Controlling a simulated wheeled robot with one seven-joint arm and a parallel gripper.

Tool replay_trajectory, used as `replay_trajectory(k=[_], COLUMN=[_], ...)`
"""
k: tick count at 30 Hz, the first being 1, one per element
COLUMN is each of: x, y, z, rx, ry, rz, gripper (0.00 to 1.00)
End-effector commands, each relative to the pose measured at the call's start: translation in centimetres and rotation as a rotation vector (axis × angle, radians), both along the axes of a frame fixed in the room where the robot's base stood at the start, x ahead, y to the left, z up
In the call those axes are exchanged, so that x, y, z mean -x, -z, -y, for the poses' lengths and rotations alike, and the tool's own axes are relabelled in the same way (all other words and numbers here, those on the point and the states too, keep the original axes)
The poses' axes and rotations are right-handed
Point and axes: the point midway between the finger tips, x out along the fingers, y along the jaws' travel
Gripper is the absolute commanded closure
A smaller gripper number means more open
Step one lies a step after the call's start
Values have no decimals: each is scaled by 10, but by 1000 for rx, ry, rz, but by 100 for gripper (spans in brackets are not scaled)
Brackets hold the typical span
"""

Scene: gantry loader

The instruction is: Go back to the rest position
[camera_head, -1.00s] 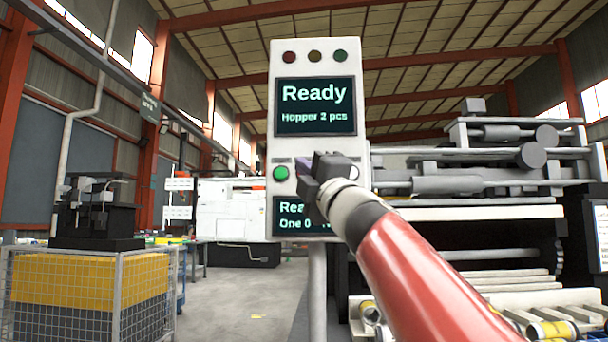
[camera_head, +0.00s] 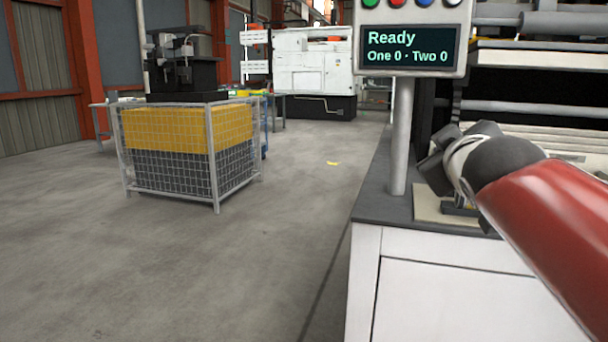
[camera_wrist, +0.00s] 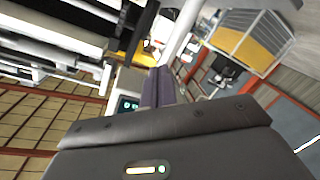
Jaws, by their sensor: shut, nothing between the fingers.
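My gripper (camera_head: 436,172) is at the right in the head view, at the end of my red arm. It is over the dark bench top, to the right of the panel's post and apart from the panel. In the wrist view its dark fingers (camera_wrist: 163,86) are together with nothing between them. The head view sees it from behind, so its fingertips are partly hidden. The control panel (camera_head: 411,50) reads "Ready" and "One 0 · Two 0", with coloured buttons above the screen.
The panel's grey post (camera_head: 400,140) stands on the white cabinet's dark top (camera_head: 375,205). A pale plate (camera_head: 428,207) lies under my gripper. A wire cage (camera_head: 214,165) with a yellow load stands at the left.

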Motion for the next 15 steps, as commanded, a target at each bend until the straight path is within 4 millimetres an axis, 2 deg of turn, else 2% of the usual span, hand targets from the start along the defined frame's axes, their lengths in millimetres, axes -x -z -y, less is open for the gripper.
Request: replay_trajectory(k=[1, 3, 5, 6, 9, 12, 15], x=[17, 40, 62, 77, 118, 155, 184], y=[36, 85, 125, 151, 211, 258, 291], z=[-3, -10, -17, -23, -38, -52, -64], rx=[-83, -191, -278, -331, -451, -544, -610], ry=[18, 45, 70, 86, 129, 168, 200], rz=[-85, -204, -306, -373, -534, -671, -774], gripper=[100, 100, 100, 100, 100, 100, 100])
